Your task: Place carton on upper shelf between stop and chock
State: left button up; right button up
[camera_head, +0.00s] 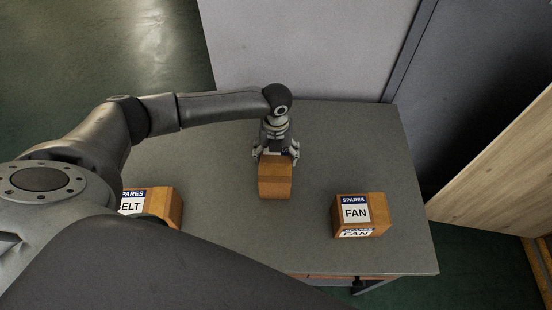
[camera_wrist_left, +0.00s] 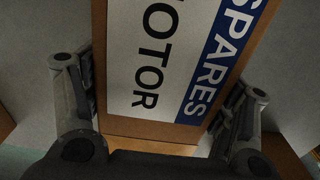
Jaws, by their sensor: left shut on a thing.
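A brown carton (camera_head: 275,182) is at the middle of the grey table in the head view, with my left gripper (camera_head: 276,157) at its far side. In the left wrist view the same carton (camera_wrist_left: 165,60) fills the space between the fingers, and its label reads SPARES and MOTOR. My left gripper (camera_wrist_left: 158,110) is shut on this motor carton, one finger on each side. I cannot tell whether the carton touches the table. My right gripper is not in view. No shelf, stop or chock can be made out.
The grey table (camera_head: 220,230) also bears a FAN carton (camera_head: 375,215) at the right and a BELT carton (camera_head: 172,203) at the left, partly behind my arm. A pale panel (camera_head: 310,50) stands behind the table. A wooden board (camera_head: 500,165) stands at the right.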

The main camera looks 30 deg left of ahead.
pick_arm(q)
jog(key=c, duration=0.5)
jog(key=shift+w+r, duration=0.1)
jog(key=shift+w, duration=0.05)
jog(key=shift+c, duration=0.7)
